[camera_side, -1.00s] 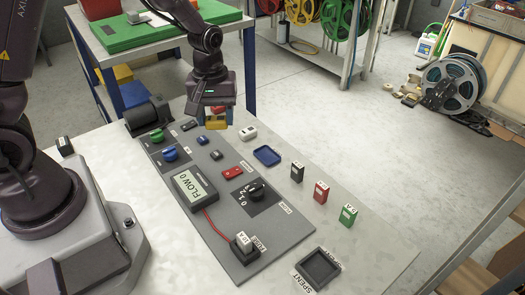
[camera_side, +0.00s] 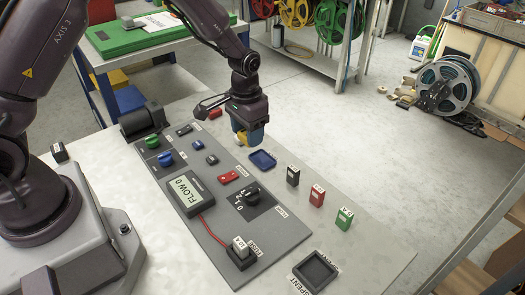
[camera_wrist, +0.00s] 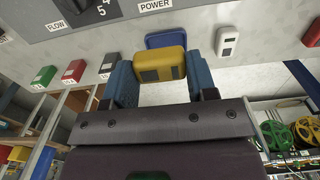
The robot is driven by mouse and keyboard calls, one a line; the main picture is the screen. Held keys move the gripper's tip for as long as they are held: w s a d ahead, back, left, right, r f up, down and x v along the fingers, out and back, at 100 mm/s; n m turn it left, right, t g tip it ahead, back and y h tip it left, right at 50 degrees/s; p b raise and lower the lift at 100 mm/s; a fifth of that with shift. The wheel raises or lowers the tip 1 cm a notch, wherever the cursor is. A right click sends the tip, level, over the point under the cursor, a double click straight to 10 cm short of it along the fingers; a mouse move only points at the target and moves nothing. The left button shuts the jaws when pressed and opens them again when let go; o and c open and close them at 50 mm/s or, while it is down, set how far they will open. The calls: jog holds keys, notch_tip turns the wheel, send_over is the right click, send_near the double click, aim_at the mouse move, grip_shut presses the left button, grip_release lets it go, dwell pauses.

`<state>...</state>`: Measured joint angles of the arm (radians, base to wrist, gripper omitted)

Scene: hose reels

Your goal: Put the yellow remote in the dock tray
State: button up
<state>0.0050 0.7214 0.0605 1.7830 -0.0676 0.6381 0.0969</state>
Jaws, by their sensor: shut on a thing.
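My gripper (camera_wrist: 162,82) is shut on the yellow remote (camera_wrist: 158,65), which sits between its two blue fingers. The dock tray (camera_side: 263,160) is a small, shallow blue tray, empty, just right of and below the gripper in the picture. In the wrist view the tray (camera_wrist: 165,40) shows beyond the remote and is partly covered by it. The remote appears held above the bench, apart from the tray.
A white remote (camera_wrist: 227,42) and a red remote (camera_side: 215,113) lie near the tray. Black (camera_side: 292,176), red (camera_side: 317,195) and green (camera_side: 344,217) blocks stand to its right. The grey panel (camera_side: 215,215) with knobs and a meter lies left. A dark spent tray (camera_side: 315,270) is at front.

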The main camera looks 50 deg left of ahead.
send_over(262, 161)
notch_tip(262, 161, down, 6)
jog(key=shift+r, duration=0.25)
jog(key=shift+w+f, duration=0.1)
jog(key=shift+f, duration=1.55)
jog(key=shift+f, duration=0.2)
jog(key=o, duration=0.9)
jog(key=shift+r, duration=0.1)
